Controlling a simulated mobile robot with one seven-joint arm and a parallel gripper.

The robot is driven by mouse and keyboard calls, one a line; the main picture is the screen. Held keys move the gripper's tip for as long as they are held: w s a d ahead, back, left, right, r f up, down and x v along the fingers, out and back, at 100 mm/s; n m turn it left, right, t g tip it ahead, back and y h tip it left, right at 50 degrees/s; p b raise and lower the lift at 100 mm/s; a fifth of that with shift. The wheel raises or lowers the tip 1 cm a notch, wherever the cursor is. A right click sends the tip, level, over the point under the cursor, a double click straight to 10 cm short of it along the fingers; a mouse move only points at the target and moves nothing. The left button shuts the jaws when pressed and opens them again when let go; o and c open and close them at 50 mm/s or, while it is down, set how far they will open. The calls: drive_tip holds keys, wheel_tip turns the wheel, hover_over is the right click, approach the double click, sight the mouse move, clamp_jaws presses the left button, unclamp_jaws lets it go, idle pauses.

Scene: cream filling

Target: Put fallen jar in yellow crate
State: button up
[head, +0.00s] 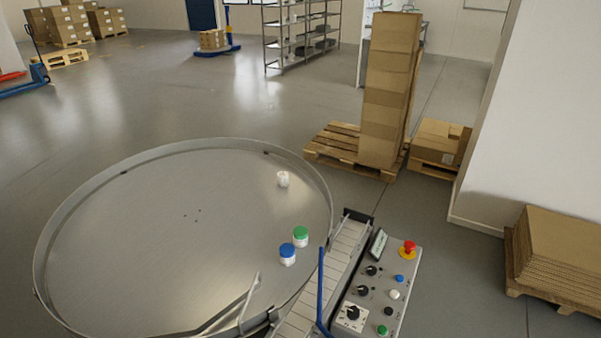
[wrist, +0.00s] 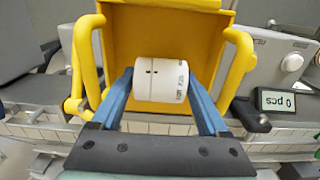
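In the wrist view a white jar (wrist: 161,80) lies sideways between the two blue fingers of my gripper (wrist: 160,82). The fingers appear to touch it on both sides. Small dark print shows on its side. The jar is in front of or over the opening of a yellow crate (wrist: 160,22); whether it touches the crate floor I cannot tell. My gripper and the yellow crate do not show in the head view.
A round steel table (head: 130,235) holds a white jar (head: 283,179), a green-lidded jar (head: 300,236) and a blue-lidded jar (head: 287,254). A conveyor (head: 330,265) and control panel (head: 375,290) stand at its right. A counter display (wrist: 279,101) is right of the crate.

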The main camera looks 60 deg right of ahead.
drive_tip(key=shift+o, duration=1.2)
drive_tip(key=shift+r, duration=0.15)
wheel_tip(320, 180, up, 12)
drive_tip(key=shift+b, duration=0.4)
